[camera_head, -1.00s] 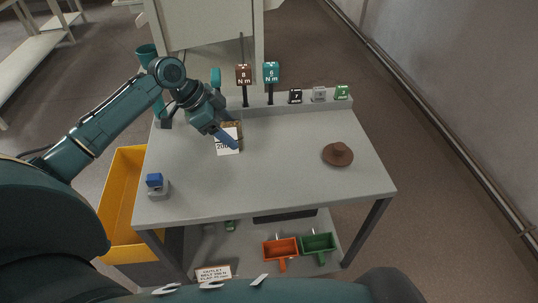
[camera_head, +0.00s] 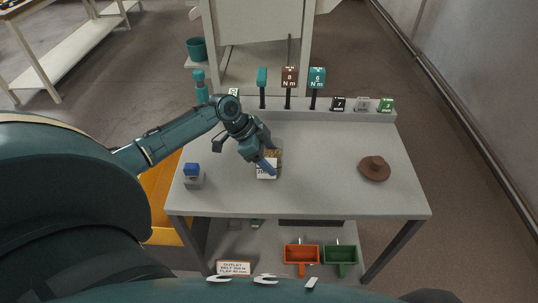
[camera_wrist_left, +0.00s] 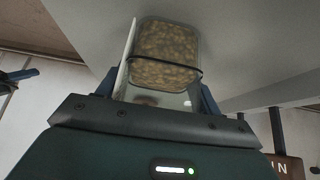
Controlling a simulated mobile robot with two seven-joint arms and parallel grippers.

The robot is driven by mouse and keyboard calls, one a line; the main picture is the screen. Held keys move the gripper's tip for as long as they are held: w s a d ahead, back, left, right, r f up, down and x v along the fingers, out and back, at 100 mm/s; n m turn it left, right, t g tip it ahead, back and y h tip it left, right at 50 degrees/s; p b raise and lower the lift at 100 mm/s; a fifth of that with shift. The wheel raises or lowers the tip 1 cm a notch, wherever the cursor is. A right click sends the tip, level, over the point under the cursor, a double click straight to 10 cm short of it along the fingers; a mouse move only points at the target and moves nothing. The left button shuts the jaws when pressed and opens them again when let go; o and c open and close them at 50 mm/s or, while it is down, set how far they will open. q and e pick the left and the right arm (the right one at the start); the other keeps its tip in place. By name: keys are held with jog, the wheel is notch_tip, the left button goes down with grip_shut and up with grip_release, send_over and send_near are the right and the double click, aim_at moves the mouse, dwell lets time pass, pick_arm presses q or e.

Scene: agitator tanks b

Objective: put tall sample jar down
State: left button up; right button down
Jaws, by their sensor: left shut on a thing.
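The tall sample jar (camera_head: 277,157) is a clear, squarish jar with brown grains inside and a white label (camera_head: 266,174). My left gripper (camera_head: 268,160) is shut on it over the middle left of the grey table (camera_head: 325,180). In the left wrist view the jar (camera_wrist_left: 165,55) sits between the fingers, its grains and a dark band showing, with the pale label edge on at its left. The fingers partly hide the jar in the head view. I cannot tell whether its base touches the table. My right gripper is not in view.
Torque tools (camera_head: 289,76) and small number blocks (camera_head: 362,104) line the back ledge. The table's centre and front are clear.

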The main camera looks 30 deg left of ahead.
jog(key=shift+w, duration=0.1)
pick_arm(q)
jog(key=o, duration=1.2)
jog(key=shift+o, duration=0.2)
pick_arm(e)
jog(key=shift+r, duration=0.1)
pick_arm(q)
jog(key=shift+r, duration=0.1)
jog(key=shift+s+a+r, duration=0.1)
jog(key=shift+a+r, duration=0.2)
jog(key=shift+r, duration=0.1)
jog(key=v, duration=1.1)
jog(key=shift+b, duration=0.3)
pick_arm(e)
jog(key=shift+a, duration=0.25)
pick_arm(q)
jog(key=shift+d, duration=0.1)
